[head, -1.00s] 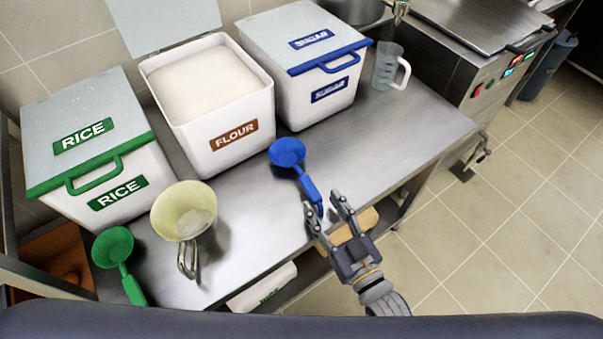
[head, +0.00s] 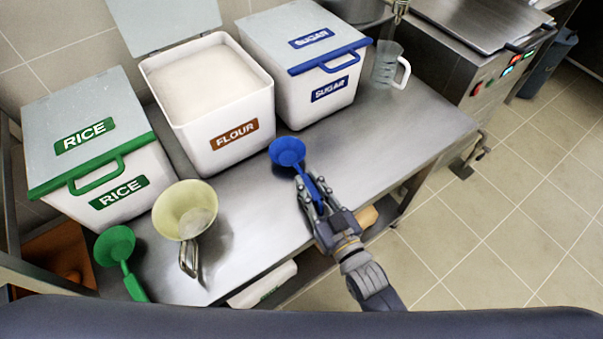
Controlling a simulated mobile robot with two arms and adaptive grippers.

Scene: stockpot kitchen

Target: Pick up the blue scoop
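The blue scoop (head: 287,152) lies on the steel table in front of the flour and sugar bins, its bowl toward the bins and its handle toward the front edge. My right gripper (head: 312,183) is at the handle, with one finger on each side of it. The fingers look apart, and I cannot see clear contact with the handle. The gripper partly hides the handle's end. My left gripper is not in view.
A green scoop (head: 115,245) and a cream scoop with a metal handle (head: 181,205) lie at the left. Behind stand the rice bin (head: 140,195), open flour bin (head: 195,150) and sugar bin (head: 300,108). A clear jug (head: 384,65) stands at the back right. The table's right part is clear.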

